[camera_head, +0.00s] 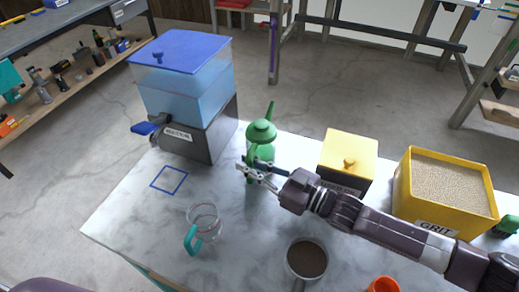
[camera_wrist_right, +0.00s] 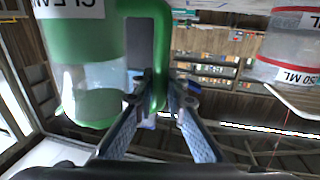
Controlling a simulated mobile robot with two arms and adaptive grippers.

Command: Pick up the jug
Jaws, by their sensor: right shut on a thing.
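The green jug (camera_head: 261,133) has a thin upright spout and a partly clear body. It stands upright at the back of the marble table, right of the blue dispenser. In the right wrist view its labelled body (camera_wrist_right: 92,75) fills the upper left. My right gripper (camera_head: 256,172) reaches it from the right. In the right wrist view its fingers (camera_wrist_right: 160,92) are closed around the green handle. The lower part of the jug is partly hidden behind the gripper, so I cannot tell whether its base touches the table. My left gripper is not in view.
A blue-lidded dispenser (camera_head: 185,90), a yellow lidded box (camera_head: 348,158) and a yellow grit bin (camera_head: 447,195) line the back. In front are a clear cup (camera_head: 204,220) with teal handle, a brown-filled pan (camera_head: 307,258) and an orange cup (camera_head: 383,285). A blue square outline (camera_head: 169,180) is empty.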

